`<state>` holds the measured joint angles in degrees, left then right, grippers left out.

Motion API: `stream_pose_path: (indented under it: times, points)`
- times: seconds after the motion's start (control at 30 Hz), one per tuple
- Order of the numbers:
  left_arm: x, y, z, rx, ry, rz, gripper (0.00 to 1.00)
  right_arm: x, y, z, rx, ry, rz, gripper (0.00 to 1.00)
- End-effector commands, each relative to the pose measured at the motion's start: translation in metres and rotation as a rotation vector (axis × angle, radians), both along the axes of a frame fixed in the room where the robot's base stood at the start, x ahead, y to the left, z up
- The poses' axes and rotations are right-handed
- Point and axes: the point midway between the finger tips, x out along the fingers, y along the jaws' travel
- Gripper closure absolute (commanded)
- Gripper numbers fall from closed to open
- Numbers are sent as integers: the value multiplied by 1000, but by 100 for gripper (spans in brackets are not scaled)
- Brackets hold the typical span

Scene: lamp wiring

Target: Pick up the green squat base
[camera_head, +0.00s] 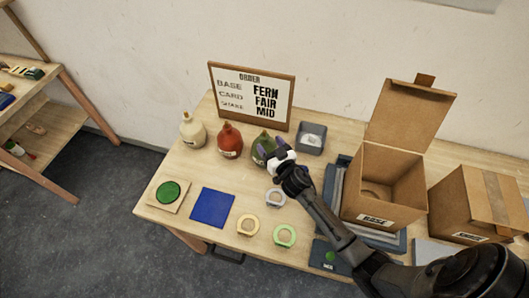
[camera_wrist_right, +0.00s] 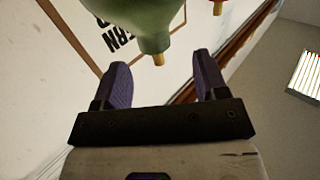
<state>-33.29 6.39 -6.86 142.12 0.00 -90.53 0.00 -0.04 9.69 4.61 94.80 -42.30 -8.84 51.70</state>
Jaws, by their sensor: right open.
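The green squat base (camera_head: 262,146) stands on the table, at the right end of a row with a red base (camera_head: 230,140) and a cream base (camera_head: 192,130). My right gripper (camera_head: 279,155) is at its right front side in the head view and hides part of it. In the right wrist view the green base (camera_wrist_right: 152,22) shows its rounded body and a brass-coloured tip, beyond the open purple fingers of the right gripper (camera_wrist_right: 163,82). Nothing is between the fingertips. My left gripper is not in view.
An order board (camera_head: 252,95) stands behind the bases, and a small grey bin (camera_head: 311,139) is right of it. An open cardboard box (camera_head: 382,190) stands further right. Rings (camera_head: 248,226), a blue mat (camera_head: 212,207) and a green disc (camera_head: 168,192) lie in front.

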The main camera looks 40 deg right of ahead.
Motion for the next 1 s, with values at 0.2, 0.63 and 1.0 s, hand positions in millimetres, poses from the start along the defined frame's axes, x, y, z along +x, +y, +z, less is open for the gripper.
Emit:
stream_pose_path:
  times: [0.2, 0.63, 1.0]
  points:
    - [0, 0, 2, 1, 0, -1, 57, 27, -10, 1, -3, 0, -1, 34]
    - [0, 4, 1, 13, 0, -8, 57, 48, -14, 0, 0, 0, 0, 34]
    - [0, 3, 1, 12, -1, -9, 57, 48, -14, 0, 0, 0, 0, 60]
